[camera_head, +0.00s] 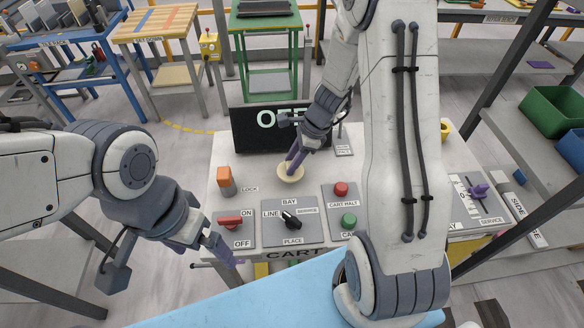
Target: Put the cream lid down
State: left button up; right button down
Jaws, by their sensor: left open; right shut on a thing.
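The cream lid (291,173) is a small round disc at the middle of the pale slab, just behind the rotary knob panel. My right gripper (294,162) reaches down from above with its purple fingers shut on the lid. I cannot tell whether the lid touches the slab or is held slightly above it. My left gripper (172,270) is open and empty, in front of the slab's left edge, away from the lid.
Around the lid stand an orange lock block (225,180), a red switch (231,220), a black rotary knob (291,219), a red button (341,188) and a green button (349,220). A dark display (250,135) stands behind. My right arm hides part of the slab.

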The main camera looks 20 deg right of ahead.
jog(key=shift+f, duration=1.6)
jog(key=shift+f+b, duration=0.2)
jog(key=shift+b, duration=0.1)
jog(key=shift+c, duration=2.3)
grip_release()
